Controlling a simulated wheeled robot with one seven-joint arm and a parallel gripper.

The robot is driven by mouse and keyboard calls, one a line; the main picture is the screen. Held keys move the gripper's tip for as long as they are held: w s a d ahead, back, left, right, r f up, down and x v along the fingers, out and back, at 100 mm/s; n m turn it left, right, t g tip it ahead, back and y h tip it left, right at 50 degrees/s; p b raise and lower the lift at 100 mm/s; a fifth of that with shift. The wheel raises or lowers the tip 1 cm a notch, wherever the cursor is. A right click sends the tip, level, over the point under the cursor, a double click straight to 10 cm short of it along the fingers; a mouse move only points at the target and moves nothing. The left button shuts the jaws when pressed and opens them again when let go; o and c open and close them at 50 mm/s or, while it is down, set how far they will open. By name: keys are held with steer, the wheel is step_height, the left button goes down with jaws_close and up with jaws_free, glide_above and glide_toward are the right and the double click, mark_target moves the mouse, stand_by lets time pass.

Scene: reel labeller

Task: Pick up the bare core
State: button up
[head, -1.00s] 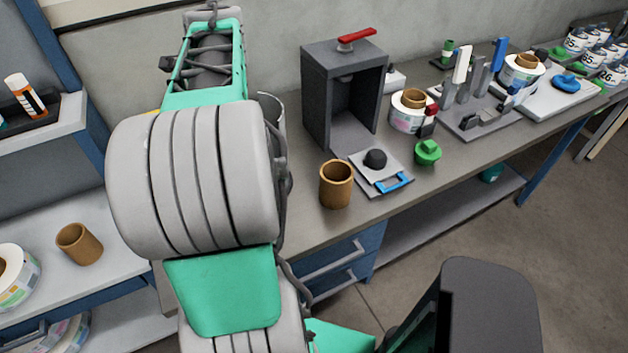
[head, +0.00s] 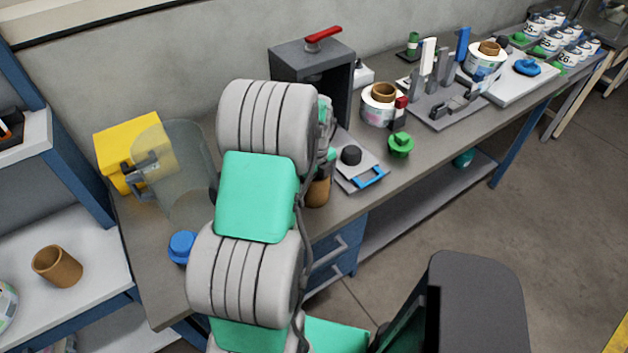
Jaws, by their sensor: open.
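A bare brown core (head: 318,193) stands on the workbench near its front edge. My arm hides most of it in the head view, and only its lower right part shows.
A grey press box with a red handle (head: 323,38) stands behind my arm. Right of the core are a plate with a black knob (head: 351,155) and a green knob (head: 400,144). A clear curved guard (head: 175,165), yellow box (head: 125,147) and blue knob (head: 182,247) stand left.

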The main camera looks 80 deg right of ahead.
steer(key=shift+f, duration=0.1)
steer(key=shift+c, duration=0.4)
steer(key=c, duration=1.2)
steer(key=shift+c, duration=0.2)
